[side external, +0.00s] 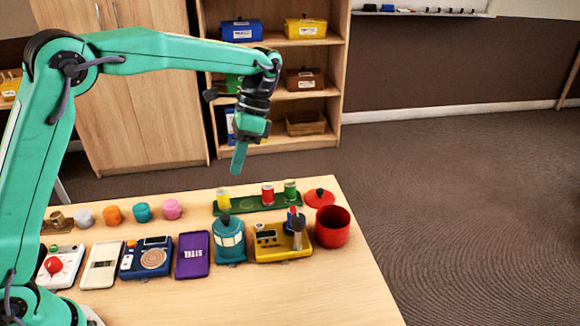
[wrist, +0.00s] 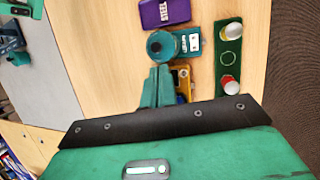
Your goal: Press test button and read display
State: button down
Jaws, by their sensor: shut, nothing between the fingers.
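My gripper (side external: 239,158) is shut and empty, pointing down above the table's back edge in the side view. In the wrist view its fingers (wrist: 158,88) are together. A teal device (side external: 230,243) with a dark round top stands below; the wrist view shows it (wrist: 186,42) with a small pale panel. To its right is a yellow device (side external: 268,252) with small panels and upright parts; my fingers partly hide it in the wrist view (wrist: 182,76). A blue device (side external: 131,264) has a dark display strip and round disc. A white box (side external: 45,277) carries a red knob. I cannot tell which button is the test button.
A purple STEEL box (side external: 192,255) and a cream slab (side external: 101,266) lie between devices. A green tray (side external: 250,206) holds yellow, red and green cans behind. A red pot (side external: 332,232) stands right, its lid (side external: 319,197) behind. The table's front (side external: 300,295) is clear.

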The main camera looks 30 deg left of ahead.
jog(key=m+g, duration=0.2)
send_over(262, 224)
notch_tip(262, 224, down, 5)
jog(key=shift+f+y, duration=0.4)
jog(key=shift+f, duration=0.3)
jog(key=shift+f, duration=0.1)
jog(key=shift+f, duration=4.3)
jog(key=shift+f, duration=0.9)
jog(key=shift+r, duration=0.9)
jog(key=shift+r, duration=0.1)
